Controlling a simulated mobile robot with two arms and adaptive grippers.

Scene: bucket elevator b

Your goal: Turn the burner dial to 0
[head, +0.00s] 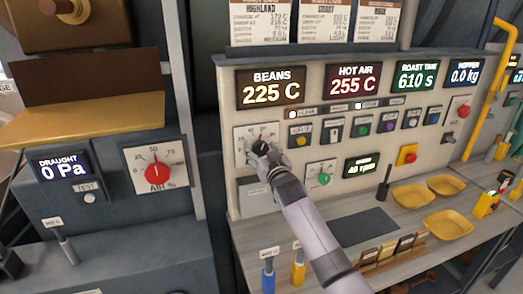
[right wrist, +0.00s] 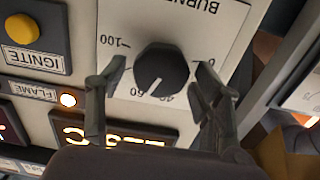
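The burner dial (right wrist: 162,70) is a round black knob on a white plate, with marks including 100 at left and 0 at right. Its white pointer line points down in the right wrist view, around the 40 and 60 marks. My right gripper (right wrist: 158,92) is open, with one finger on each side of the knob and a visible gap on both sides. In the head view my right gripper (head: 268,158) covers part of the burner plate (head: 243,133). My left gripper is not in view.
The yellow ignite button (right wrist: 22,29) and a lit flame lamp (right wrist: 68,100) are beside the burner plate. A green knob (head: 324,179) and a rpm display (head: 364,166) sit lower right. Yellow trays (head: 411,196) stand on the bench. A red air dial (head: 157,172) is at left.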

